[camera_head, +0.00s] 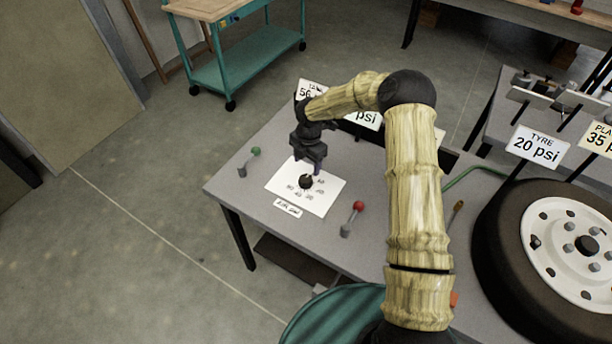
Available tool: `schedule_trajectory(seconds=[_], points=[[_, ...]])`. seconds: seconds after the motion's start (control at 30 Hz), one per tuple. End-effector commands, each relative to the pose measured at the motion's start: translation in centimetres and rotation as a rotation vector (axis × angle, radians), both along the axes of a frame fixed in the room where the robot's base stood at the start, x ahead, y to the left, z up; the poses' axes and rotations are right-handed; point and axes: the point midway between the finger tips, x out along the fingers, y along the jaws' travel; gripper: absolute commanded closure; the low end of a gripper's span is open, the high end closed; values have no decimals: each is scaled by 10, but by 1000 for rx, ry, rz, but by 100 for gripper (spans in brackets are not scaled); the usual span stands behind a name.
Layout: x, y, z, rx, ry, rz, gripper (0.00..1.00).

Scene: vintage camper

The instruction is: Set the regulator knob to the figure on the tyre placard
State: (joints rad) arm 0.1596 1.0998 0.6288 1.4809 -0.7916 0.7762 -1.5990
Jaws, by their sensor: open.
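The regulator knob (306,182) is a small dark knob on a white dial sheet (326,204) on the grey bench. Figures ring the knob but are too small to read surely, and its pointer setting cannot be told. The tyre placard (539,146) reads "TYRE 20 psi" and stands behind the wheel at the right. My gripper (312,168) is open, pointing down just above and behind the knob. Its fingertips are small and dark, so I cannot tell whether they touch the knob.
Levers with a green knob (255,152) and a red knob (359,206) flank the sheet. A wheel (515,240) lies at the right. A placard reading "35" (600,140) stands far right. Another placard (309,92), partly hidden by my arm, shows "56". A teal cart (240,72) stands behind.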

Motion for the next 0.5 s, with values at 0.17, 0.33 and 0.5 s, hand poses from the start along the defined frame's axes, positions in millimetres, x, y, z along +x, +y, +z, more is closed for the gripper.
schedule_trajectory(seconds=[0.17,0.33,0.5], points=[[0,2,-32,0,4,1,36],[2,3,-60,0,3,0,36],[3,3,-78,1,1,0,36]])
